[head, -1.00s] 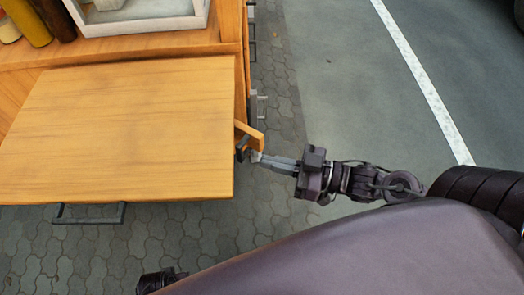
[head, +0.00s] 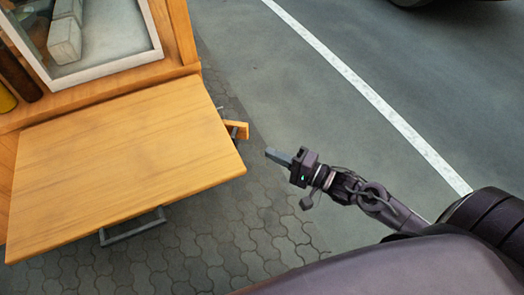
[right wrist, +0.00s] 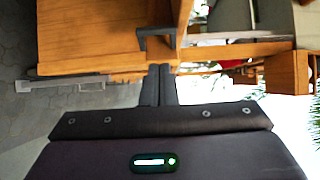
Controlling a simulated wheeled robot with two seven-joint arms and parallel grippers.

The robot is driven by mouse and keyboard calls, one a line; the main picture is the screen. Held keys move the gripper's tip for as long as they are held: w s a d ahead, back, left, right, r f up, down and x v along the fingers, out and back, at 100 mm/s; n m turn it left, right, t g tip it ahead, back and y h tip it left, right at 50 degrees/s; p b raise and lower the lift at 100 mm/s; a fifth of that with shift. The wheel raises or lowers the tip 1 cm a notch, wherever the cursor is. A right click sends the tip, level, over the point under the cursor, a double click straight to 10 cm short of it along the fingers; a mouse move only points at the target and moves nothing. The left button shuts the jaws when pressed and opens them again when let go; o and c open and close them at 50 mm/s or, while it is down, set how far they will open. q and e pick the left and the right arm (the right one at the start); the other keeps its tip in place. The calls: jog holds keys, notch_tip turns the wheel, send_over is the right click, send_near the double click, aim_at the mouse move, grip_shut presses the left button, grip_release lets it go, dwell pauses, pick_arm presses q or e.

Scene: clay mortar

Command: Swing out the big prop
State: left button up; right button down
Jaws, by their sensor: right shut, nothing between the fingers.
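The wooden prop (head: 238,129) juts out from under the right edge of the flat wooden shelf board (head: 120,155); only its end shows in the head view, and the rest is hidden under the board. My right gripper (head: 273,155) is shut and empty, to the right of the prop, with a clear gap between them. In the right wrist view the shut fingers (right wrist: 159,68) point toward wooden panels and a dark bracket-shaped handle (right wrist: 154,40). I cannot tell which wood there is the prop. My left gripper is not in view.
A wooden cabinet with a pale-framed case (head: 150,55) stands behind the board. A grey metal handle (head: 132,228) shows below the board's front edge. Paving and open road with a white line (head: 350,75) lie to the right, clear around my right arm.

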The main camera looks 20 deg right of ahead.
jog(key=x, duration=0.9)
jog(key=shift+w+a+b, duration=0.15)
jog(key=shift+b, duration=0.15)
